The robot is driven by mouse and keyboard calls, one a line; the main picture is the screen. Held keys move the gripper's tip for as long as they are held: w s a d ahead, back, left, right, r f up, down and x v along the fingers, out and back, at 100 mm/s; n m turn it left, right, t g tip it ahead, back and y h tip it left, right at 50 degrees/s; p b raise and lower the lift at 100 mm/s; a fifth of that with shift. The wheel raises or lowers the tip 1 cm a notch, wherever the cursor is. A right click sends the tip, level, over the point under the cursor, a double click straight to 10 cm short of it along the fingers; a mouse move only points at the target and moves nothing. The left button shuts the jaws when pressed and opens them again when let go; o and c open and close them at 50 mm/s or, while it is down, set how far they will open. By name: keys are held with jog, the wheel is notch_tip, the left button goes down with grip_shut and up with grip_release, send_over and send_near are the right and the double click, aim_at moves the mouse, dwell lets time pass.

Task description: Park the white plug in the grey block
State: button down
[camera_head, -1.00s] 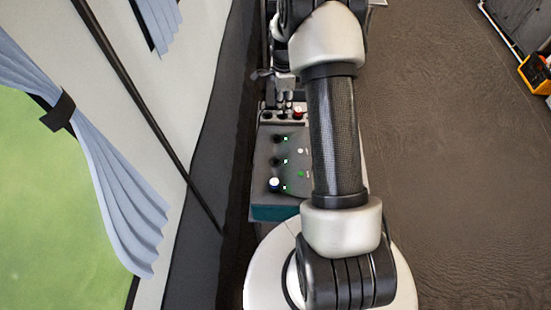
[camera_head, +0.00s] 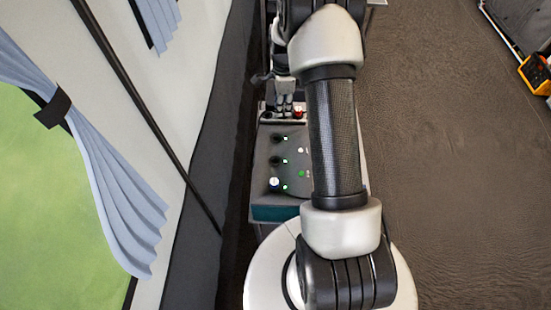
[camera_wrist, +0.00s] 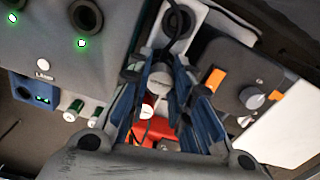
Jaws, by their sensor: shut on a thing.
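My gripper (camera_wrist: 158,78) is shut on the white plug (camera_wrist: 160,72), whose pale round body shows between the blue-grey fingers in the wrist view. The light grey block (camera_wrist: 203,20) is just past the fingertips and has a dark round hole in its face. In the head view my gripper (camera_head: 284,104) is over the grey block (camera_head: 283,118), at the far end of the panel. A red-topped piece (camera_head: 298,114) is at the block's right end. The head view does not show the plug clearly, and I cannot tell whether it touches the block.
A grey panel (camera_head: 268,150) with dark sockets and green lights lies on the near side of the block. A dark box with orange parts (camera_wrist: 247,88) is right of my fingers in the wrist view. The wall is close on the left.

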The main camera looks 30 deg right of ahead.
jog(key=shift+f+b, duration=0.35)
jog(key=shift+f, duration=0.35)
dwell(0.7)
jog(key=c, duration=1.4)
grip_release()
jog(key=shift+o, duration=0.6)
jog(key=shift+o, duration=0.8)
jog(key=shift+r, duration=0.1)
jog(key=shift+r+p, duration=2.4)
jog(key=shift+r, duration=1.05)
